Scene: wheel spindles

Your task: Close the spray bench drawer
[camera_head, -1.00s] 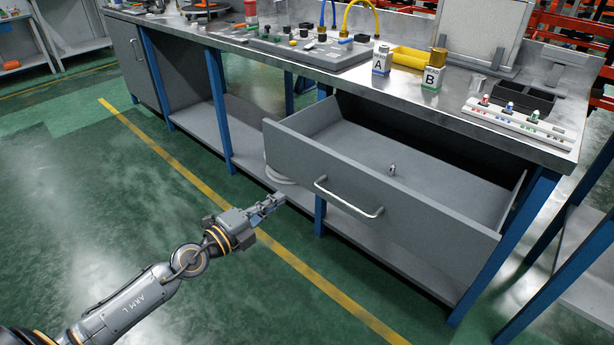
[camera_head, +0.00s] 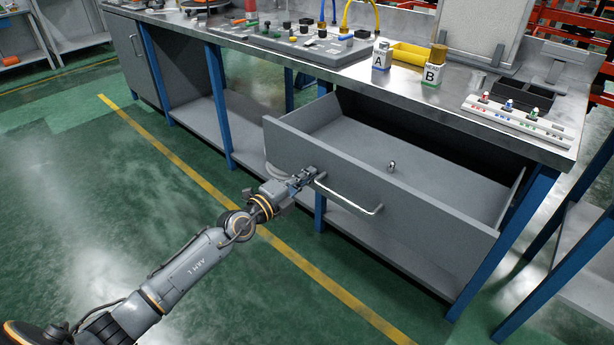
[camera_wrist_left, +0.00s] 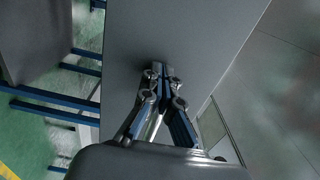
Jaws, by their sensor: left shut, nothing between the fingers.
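The spray bench drawer (camera_head: 400,215) is grey and stands pulled out from under the bench top, with its inside showing. A small metal piece (camera_head: 391,166) is inside it. A silver bar handle (camera_head: 350,200) is on its front. My left gripper (camera_head: 308,175) is shut and empty, at the left end of the handle, close to the drawer front. In the left wrist view its fingertips (camera_wrist_left: 158,70) lie together before the grey drawer front (camera_wrist_left: 180,30). Whether they touch it I cannot tell. My right gripper is in neither view.
The metal bench top (camera_head: 300,65) carries bottles A (camera_head: 381,58) and B (camera_head: 433,70), a yellow tray (camera_head: 410,55) and a white rack (camera_head: 518,118). Blue legs (camera_head: 219,110) and a lower shelf (camera_head: 200,120) are below. The green floor in front is clear.

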